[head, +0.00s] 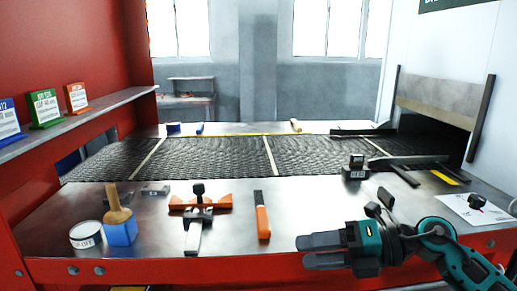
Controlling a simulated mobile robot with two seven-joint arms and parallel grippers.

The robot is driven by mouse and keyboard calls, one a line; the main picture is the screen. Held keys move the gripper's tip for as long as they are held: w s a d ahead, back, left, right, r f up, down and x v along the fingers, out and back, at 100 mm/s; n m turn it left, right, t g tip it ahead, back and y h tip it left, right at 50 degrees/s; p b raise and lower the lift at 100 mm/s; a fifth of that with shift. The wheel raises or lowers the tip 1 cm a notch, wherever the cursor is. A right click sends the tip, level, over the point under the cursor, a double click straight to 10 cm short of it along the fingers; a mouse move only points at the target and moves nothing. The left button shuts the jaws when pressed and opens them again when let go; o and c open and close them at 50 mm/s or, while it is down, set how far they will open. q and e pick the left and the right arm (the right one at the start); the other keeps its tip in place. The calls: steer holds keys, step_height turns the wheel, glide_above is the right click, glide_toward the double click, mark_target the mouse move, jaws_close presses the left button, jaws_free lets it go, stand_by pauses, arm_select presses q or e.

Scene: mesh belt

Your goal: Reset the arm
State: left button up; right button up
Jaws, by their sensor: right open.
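My right gripper (305,251) is teal and black, and its arm comes in from the lower right. It hangs over the front edge of the metal table (175,240), with its fingers pointing left. Its two dark fingers are apart with nothing between them, so it is open and empty. An orange-handled tool (262,220) lies on the table a little above and left of the fingertips, apart from them. My left gripper is not in view.
A dark mesh belt (210,158) runs across behind the table. A wooden-handled brush with a blue block (119,220), a round tin (85,234) and an orange-winged clamp (200,205) stand at left. A paper sheet (465,208) lies at right.

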steer(key=s+d+f+m+t+h, duration=0.2)
steer(key=f+m, duration=0.4)
steer(key=m, duration=0.4)
steer(key=s+d+f+m+t+h, duration=0.2)
steer(key=f+m+t+h, duration=0.3)
steer(key=m, duration=0.6)
steer(key=s+d+f+m+t+h+p, duration=0.1)
steer(key=s+d+f+m+t+h, duration=0.2)
steer(key=f+m, duration=0.6)
steer(key=shift+s+d+f+m+t+h, duration=0.1)
steer(key=shift+s+f+m+t+h, duration=0.15)
steer(key=shift+s+m+t+h, duration=0.65)
steer(key=s+f+m+g+h, duration=0.1)
steer(key=s+f+m+g, duration=0.2)
steer(key=s+f, duration=0.3)
steer(key=shift+s+d+f+g, duration=0.25)
steer(key=shift+s+f+g, duration=0.15)
steer(key=shift+s, duration=0.2)
